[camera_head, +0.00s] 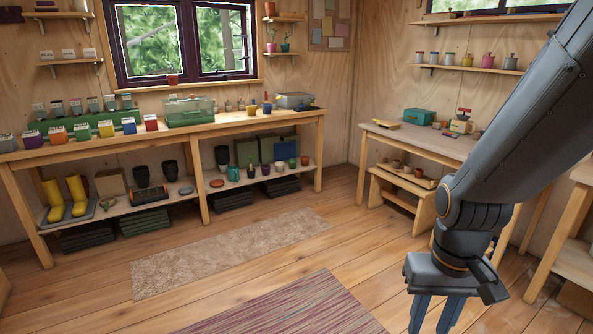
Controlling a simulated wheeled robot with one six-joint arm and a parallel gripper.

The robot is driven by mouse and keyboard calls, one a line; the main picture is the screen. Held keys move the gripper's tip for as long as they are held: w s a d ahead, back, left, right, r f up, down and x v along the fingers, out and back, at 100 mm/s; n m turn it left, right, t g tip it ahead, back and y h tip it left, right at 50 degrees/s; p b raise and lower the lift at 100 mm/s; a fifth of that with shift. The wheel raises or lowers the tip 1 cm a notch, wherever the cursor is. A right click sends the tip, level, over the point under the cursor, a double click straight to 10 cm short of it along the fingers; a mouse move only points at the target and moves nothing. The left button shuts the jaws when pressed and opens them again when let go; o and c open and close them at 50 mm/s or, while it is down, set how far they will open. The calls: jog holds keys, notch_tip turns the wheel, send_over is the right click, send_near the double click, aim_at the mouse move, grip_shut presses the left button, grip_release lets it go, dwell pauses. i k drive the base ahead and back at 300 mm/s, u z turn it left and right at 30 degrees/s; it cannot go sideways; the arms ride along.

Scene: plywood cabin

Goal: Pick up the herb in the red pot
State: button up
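Two small potted plants stand on the lower wall shelf right of the window, a reddish pot with a little green on top (271,47) and a teal pot with a green sprig (285,47). Another reddish pot (172,80) is on the windowsill; I cannot tell what grows in it. A further reddish pot (270,8) sits on the upper shelf. They are too small to tell which is the herb. My gripper (435,315) points down at the bottom right, far from these pots. Its two blue fingers stand apart with nothing seen between them; their tips are cut off.
A long workbench (225,125) below the window holds seed boxes, a green case (188,111) and small items. A smaller table (420,138) stands right, partly behind my arm. Rugs (230,253) lie on the open floor between. A stool (400,185) is under the table.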

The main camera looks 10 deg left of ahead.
aim_at(172, 79)
jog(key=z, duration=0.05)
jog(key=i, duration=2.2)
jog(key=u, duration=0.25)
jog(key=i, duration=2)
jog(key=u, duration=1.2)
jog(key=i, duration=1.7)
jog(key=u, duration=0.7)
